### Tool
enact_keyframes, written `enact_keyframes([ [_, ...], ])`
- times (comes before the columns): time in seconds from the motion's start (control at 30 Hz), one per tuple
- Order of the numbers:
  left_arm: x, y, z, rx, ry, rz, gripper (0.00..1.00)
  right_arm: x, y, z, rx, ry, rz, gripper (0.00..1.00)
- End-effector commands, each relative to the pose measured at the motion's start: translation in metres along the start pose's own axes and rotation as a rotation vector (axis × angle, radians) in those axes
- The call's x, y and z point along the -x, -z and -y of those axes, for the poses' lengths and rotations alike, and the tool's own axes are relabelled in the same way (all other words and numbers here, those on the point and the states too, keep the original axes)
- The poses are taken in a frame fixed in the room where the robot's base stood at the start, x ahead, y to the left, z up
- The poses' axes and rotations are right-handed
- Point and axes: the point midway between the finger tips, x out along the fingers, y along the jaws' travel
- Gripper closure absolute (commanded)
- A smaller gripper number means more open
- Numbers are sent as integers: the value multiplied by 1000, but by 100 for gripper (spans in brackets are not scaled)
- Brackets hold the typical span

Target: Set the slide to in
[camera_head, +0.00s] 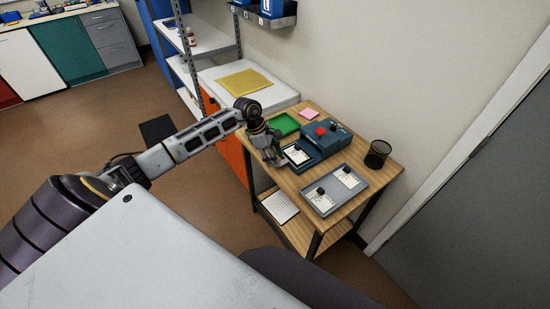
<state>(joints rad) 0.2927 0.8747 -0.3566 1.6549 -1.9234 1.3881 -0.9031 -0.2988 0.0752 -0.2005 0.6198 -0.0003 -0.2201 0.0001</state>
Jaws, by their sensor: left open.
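A blue device (332,137) with a red knob (320,131) stands on the wooden table. A flat part (298,155), which looks like the slide, sticks out at its front left and bears a white card with a small dark knob. How far it stands out is hard to tell at this size. My left gripper (278,161) is open, at the left end of this part and close to it. I cannot tell whether they touch. My right gripper is not in view.
A grey tray (344,203) with white cards and dark knobs lies at the table's front right. A black mesh cup (377,153) stands at the right edge. A green tray (283,123) and pink notes (309,114) lie behind. The wall borders the table's back right side.

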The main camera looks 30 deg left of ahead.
Motion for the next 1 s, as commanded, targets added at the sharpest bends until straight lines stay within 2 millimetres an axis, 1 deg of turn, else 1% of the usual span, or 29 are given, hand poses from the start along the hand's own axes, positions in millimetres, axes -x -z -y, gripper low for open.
enact_keyframes([
  [0.1,-8,0,0,0,1,1,56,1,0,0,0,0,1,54],
  [0.2,-12,0,0,-1,0,0,56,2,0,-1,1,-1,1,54],
  [0.57,-14,0,0,-1,1,0,56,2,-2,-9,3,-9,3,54],
  [0.9,-14,0,0,-1,1,0,100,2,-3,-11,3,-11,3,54],
  [1.0,-14,0,0,-1,0,0,100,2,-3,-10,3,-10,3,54],
])
